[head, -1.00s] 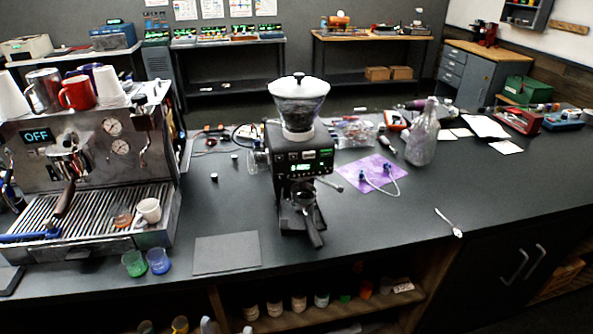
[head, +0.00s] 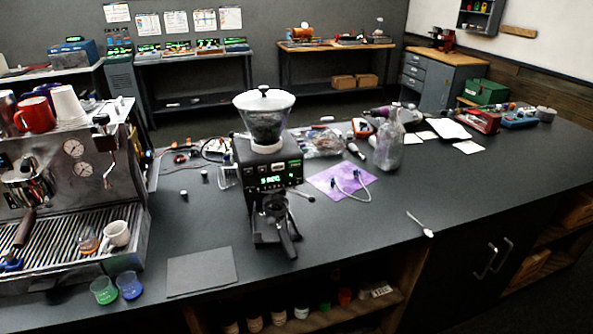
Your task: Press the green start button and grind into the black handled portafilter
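The grinder (head: 264,170) stands on the dark counter in the middle of the head view, with a white-lidded hopper (head: 264,118) holding dark beans. Its front panel has a lit green display (head: 270,180); I cannot make out which part is the green start button. The black handled portafilter (head: 285,232) sits under the grinder's spout, its handle pointing toward the front and slightly right. Whether grounds are in its basket cannot be seen. Neither of my grippers is in view.
The espresso machine (head: 62,190) fills the left side, with a red mug (head: 35,115) on top and a white cup (head: 116,234) on its grate. Green (head: 104,290) and blue (head: 130,285) cups and a grey mat (head: 202,271) lie in front.

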